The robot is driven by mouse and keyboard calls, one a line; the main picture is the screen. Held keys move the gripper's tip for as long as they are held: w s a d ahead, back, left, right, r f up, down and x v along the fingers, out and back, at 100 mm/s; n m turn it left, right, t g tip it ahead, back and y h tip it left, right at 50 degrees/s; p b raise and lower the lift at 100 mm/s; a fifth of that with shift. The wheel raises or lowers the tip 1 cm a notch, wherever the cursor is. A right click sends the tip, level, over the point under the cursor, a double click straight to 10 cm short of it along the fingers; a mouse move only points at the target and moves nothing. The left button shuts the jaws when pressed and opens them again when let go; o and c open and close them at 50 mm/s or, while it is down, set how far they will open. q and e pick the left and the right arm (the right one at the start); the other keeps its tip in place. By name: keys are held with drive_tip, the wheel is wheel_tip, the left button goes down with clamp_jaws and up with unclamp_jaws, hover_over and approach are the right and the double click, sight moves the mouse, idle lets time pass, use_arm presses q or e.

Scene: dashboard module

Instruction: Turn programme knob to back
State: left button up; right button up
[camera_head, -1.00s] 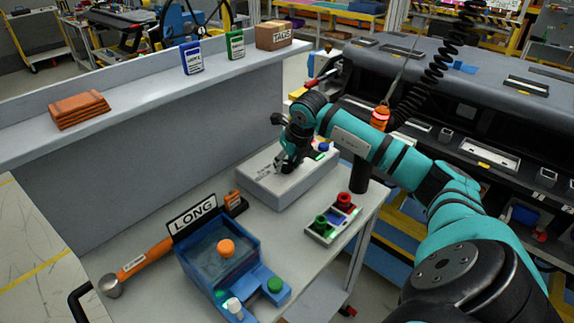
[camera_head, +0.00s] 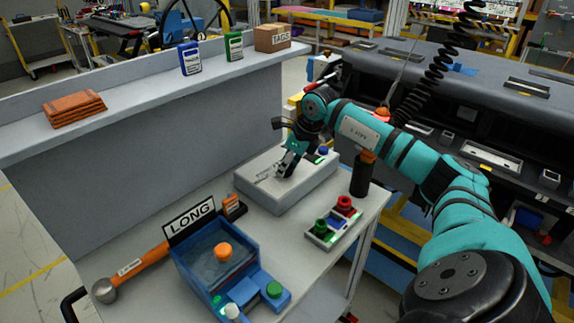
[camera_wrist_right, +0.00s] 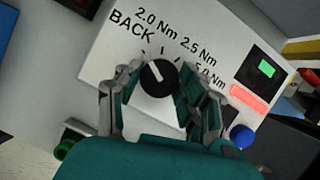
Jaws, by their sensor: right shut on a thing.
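The programme knob (camera_wrist_right: 158,77) is a round black dial with a white pointer line, on the pale control box (camera_head: 310,190). In the right wrist view the printed labels BACK, 2.0 Nm, 2.5 Nm and 5.0 Nm fan out above it. The pointer is tilted up and left, toward the BACK side; I cannot tell if it sits exactly on that mark. My right gripper (camera_wrist_right: 160,84) has a finger on each side of the knob and is shut on it. In the head view my right gripper (camera_head: 287,170) is tilted over the box and hides the knob. My left gripper is not in view.
A dark-handled driver (camera_head: 362,178) stands or hangs just right of the box. A button box (camera_head: 333,224) with green and red buttons is in front. A blue tray (camera_head: 190,262), a LONG sign (camera_head: 193,218) and a hammer (camera_head: 135,268) lie front left.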

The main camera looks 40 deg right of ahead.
drive_tip(key=o, duration=1.1)
drive_tip(key=shift+r, duration=0.1)
drive_tip(key=v, duration=1.2)
drive_tip(key=shift+w, duration=0.1)
